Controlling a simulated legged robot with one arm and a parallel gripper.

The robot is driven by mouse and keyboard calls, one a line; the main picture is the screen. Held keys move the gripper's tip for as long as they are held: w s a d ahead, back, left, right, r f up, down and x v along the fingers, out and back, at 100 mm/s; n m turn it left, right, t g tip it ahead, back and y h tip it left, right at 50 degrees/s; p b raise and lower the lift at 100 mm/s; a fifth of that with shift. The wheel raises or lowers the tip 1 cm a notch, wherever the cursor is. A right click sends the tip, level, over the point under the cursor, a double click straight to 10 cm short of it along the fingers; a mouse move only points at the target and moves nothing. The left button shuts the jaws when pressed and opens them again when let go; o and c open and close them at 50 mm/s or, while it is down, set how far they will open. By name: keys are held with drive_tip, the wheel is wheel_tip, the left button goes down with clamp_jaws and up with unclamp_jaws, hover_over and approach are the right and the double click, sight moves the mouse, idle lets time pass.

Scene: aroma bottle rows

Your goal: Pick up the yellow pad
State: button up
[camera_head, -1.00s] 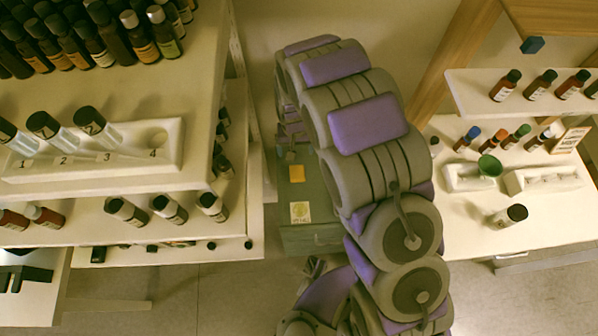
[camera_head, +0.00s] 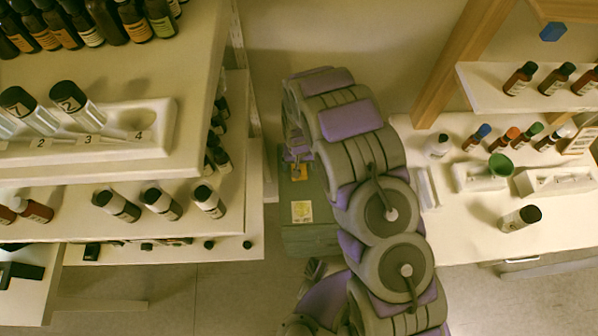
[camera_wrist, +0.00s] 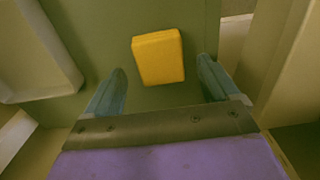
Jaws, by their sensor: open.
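The yellow pad (camera_wrist: 158,57) is a small block lying on a dark green surface. In the wrist view it sits ahead of my gripper (camera_wrist: 161,82), roughly between the lines of the two fingers, and apart from both. The fingers are spread open with nothing between them. In the head view the pad (camera_head: 299,172) is partly hidden by the end of my arm, and my gripper (camera_head: 297,153) shows small just above it. The pad lies on the top of a green cabinet (camera_head: 290,212).
A shelf (camera_head: 205,140) with bottles stands close on the left. In the wrist view a pale tray (camera_wrist: 35,50) is at the left.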

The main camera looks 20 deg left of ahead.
drive_tip(key=shift+f, duration=0.9)
drive_tip(key=c, duration=1.2)
drive_tip(key=shift+r, duration=0.1)
drive_tip(key=shift+r, duration=0.45)
wheel_tip(320, 180, up, 3)
drive_tip(key=shift+s+f+p, duration=0.1)
drive_tip(key=shift+p, duration=0.65)
drive_tip(key=s+d+p, duration=0.1)
drive_tip(key=s+d, duration=0.2)
drive_tip(key=s, duration=0.1)
drive_tip(key=s+d+p, duration=0.1)
drive_tip(key=s+d, duration=0.2)
drive_tip(key=s, duration=0.1)
drive_tip(key=s+d+r+p, duration=0.1)
drive_tip(key=s+d, duration=0.3)
drive_tip(key=shift+d+r, duration=0.1)
